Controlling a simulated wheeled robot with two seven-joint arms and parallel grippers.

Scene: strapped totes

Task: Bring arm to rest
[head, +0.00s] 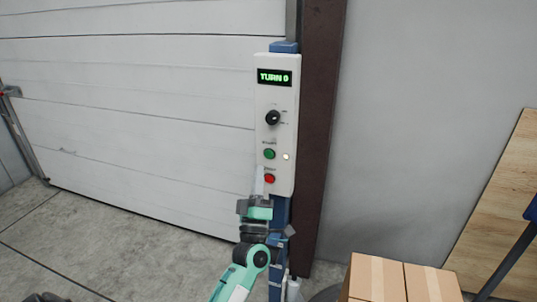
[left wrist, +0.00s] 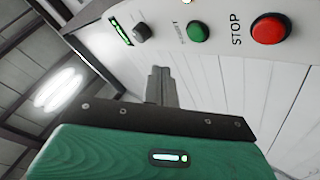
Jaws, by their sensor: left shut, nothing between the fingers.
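My left gripper (head: 260,183) is in front of the lower part of a white control panel (head: 287,120) on a blue post. Its fingers are shut with nothing between them. In the head view the tips are close to the red button (head: 269,179); I cannot tell whether they touch it. In the left wrist view the shut fingers (left wrist: 161,78) point toward the panel, with the red STOP button (left wrist: 269,28) apart to their right and the green button (left wrist: 198,32) nearer. The panel also has a black knob (head: 272,118) and a display (head: 275,77) reading "TURN 0". My right gripper is not in view.
A white shutter door (head: 140,110) is behind to the left. A dark brown column (head: 318,130) stands just right of the panel. Cardboard boxes (head: 400,280) are at the lower right, near a wooden board (head: 500,200). The concrete floor (head: 90,240) at left is mostly clear.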

